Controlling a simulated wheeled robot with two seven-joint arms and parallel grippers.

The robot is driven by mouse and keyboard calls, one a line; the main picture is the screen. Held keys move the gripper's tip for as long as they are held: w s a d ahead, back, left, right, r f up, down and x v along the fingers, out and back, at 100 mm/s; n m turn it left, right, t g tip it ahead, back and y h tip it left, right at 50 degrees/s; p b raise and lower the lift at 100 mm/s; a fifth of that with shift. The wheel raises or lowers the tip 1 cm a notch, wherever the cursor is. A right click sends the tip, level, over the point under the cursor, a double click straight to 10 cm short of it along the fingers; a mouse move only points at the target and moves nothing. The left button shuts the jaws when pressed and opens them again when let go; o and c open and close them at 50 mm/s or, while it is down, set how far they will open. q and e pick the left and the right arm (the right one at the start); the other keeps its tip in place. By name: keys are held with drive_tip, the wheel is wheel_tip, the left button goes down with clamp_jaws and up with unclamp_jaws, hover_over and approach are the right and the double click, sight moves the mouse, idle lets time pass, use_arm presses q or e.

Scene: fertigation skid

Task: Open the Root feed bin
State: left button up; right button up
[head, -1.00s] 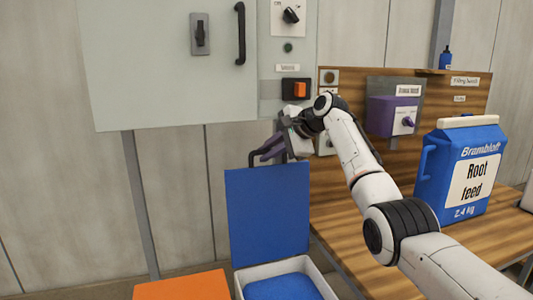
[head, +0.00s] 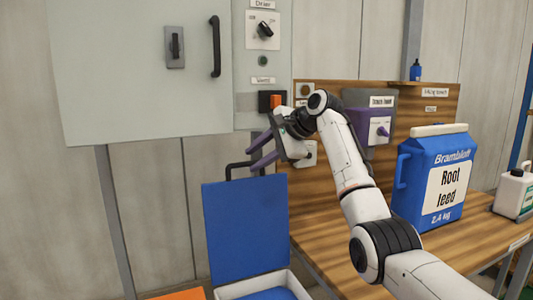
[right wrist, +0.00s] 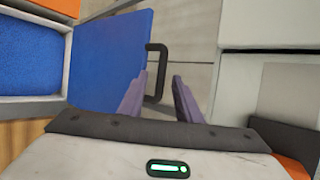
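A white bin (head: 226,293) with blue inside stands low at the bottom centre of the head view. Its blue lid (head: 245,232) is raised upright, with a black handle (head: 229,168) at its top edge; the bin's name is not readable. The right wrist view shows the lid (right wrist: 105,60), the handle (right wrist: 161,72) and the blue inside (right wrist: 30,52). My right gripper (head: 250,160) has its purple fingers spread, close to the handle and slightly above and right of it. In the wrist view the fingers (right wrist: 160,78) are apart and grip nothing. My left gripper is not in view.
An orange lid (head: 180,295) lies left of the bin. A grey cabinet (head: 110,70) hangs above left. A switch panel stands behind my gripper.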

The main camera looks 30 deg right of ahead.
drive_tip(key=v, duration=0.5)
drive_tip(key=shift+r, duration=0.15)
drive_tip(key=shift+s, duration=0.1)
